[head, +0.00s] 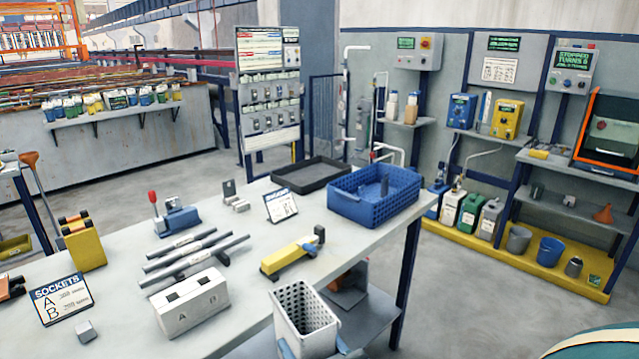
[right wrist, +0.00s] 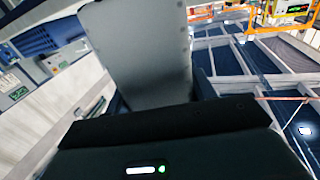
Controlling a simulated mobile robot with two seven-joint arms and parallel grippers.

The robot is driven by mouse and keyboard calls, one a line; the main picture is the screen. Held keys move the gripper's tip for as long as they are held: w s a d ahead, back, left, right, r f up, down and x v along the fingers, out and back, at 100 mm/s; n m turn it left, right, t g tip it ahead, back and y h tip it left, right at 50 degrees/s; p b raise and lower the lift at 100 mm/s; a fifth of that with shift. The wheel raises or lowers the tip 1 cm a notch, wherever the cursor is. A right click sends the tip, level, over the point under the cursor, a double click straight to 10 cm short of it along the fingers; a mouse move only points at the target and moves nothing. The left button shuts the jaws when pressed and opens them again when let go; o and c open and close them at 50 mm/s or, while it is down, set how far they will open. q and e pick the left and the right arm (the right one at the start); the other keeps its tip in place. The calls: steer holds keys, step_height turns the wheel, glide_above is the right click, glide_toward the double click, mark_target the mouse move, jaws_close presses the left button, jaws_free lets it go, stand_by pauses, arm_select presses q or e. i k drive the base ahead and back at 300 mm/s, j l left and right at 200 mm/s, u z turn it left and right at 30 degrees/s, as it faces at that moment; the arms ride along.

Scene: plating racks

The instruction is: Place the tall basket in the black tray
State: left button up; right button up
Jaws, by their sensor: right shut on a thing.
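The tall basket (head: 306,326) is white and perforated, with its open top facing up. It shows at the bottom of the head view, in front of the table's near edge. My right gripper (head: 314,350) is shut on it low down, with blue finger parts at its sides; the rest is cut off by the frame. In the right wrist view a pale grey panel (right wrist: 145,55) stands close beyond the gripper; I cannot tell which face of the basket it is. The black tray (head: 312,178) lies empty at the table's far side. My left gripper is not in view.
A blue crate (head: 372,208) stands right beside the tray.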

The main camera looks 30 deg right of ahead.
mark_target(302, 177)
steer(key=i+l+z, duration=0.15)
steer(key=l, duration=0.2)
steer(key=l+z, duration=0.15)
steer(key=l, duration=0.15)
steer(key=i+l+z, duration=0.2)
steer(key=l+z, duration=0.2)
steer(key=i+l+z, duration=0.25)
steer(key=l+z, duration=0.15)
steer(key=i+l+z, duration=0.65)
steer(key=z, duration=0.15)
steer(key=i+l+z, duration=0.1)
steer(key=i+z, duration=0.45)
steer(key=i, duration=0.9)
steer(key=i+u, duration=0.25)
steer(key=i, duration=0.25)
steer(key=i+l+u, duration=0.25)
steer(key=i, duration=0.2)
steer(key=i+j+u, duration=0.1)
steer(key=i+u, duration=0.65)
steer(key=u, duration=0.15)
steer(key=i+j+u, duration=0.1)
steer(key=i+u, duration=0.6)
steer(key=u, duration=0.2)
